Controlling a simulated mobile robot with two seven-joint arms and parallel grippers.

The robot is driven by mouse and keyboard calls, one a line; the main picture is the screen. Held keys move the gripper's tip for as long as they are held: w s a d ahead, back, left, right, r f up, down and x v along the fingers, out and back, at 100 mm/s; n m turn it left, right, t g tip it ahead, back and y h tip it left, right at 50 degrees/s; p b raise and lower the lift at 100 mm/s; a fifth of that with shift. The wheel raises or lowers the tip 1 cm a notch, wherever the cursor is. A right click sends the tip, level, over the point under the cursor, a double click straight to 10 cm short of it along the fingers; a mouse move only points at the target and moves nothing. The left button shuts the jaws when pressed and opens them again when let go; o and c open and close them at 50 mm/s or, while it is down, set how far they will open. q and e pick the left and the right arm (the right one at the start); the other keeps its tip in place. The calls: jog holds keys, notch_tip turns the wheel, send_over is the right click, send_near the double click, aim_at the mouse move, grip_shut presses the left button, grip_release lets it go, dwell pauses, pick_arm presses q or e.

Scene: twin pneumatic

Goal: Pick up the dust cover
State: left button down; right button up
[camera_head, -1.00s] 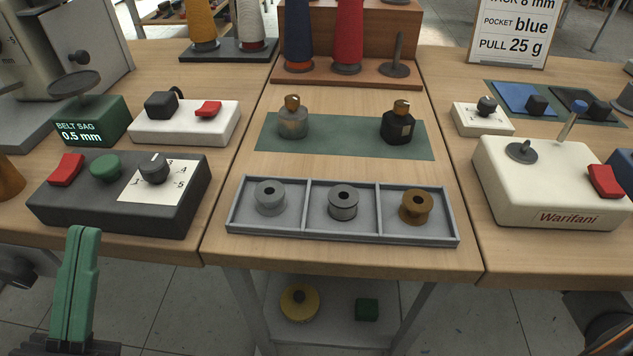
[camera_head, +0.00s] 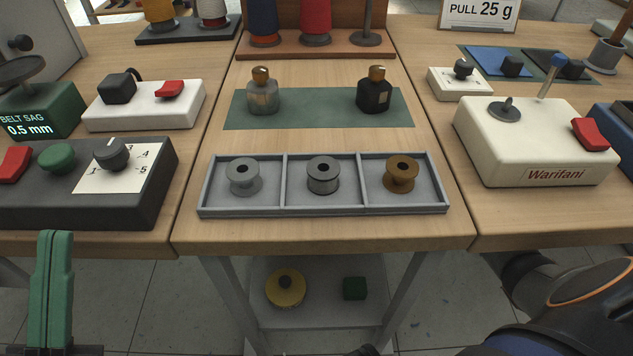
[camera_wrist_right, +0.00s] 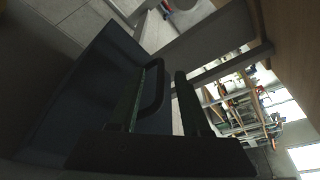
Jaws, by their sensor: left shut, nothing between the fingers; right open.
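A dark blue panel or box (camera_wrist_right: 88,95) with a black loop handle (camera_wrist_right: 157,92) fills the left of the right wrist view. It may be the dust cover; I cannot tell for sure. My right gripper (camera_wrist_right: 168,68) is open, one finger on each side of the handle in that picture. Whether they touch it is unclear. In the head view my right arm shows at lower right, but its fingers are hidden. My left gripper (camera_head: 54,236) is shut and empty, its green fingers upright in front of the left table.
A grey three-part tray (camera_head: 325,211) of bobbins stands near the middle table's front edge. A white Warifani device (camera_head: 530,150) is at right, a dark control box (camera_head: 150,200) at left. A low shelf (camera_head: 320,318) holds a yellow spool (camera_head: 286,288) and a green block (camera_head: 354,288).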

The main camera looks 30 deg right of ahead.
jog(key=shift+x, duration=0.75)
jog(key=shift+c, duration=0.4)
grip_shut()
dwell(0.5)
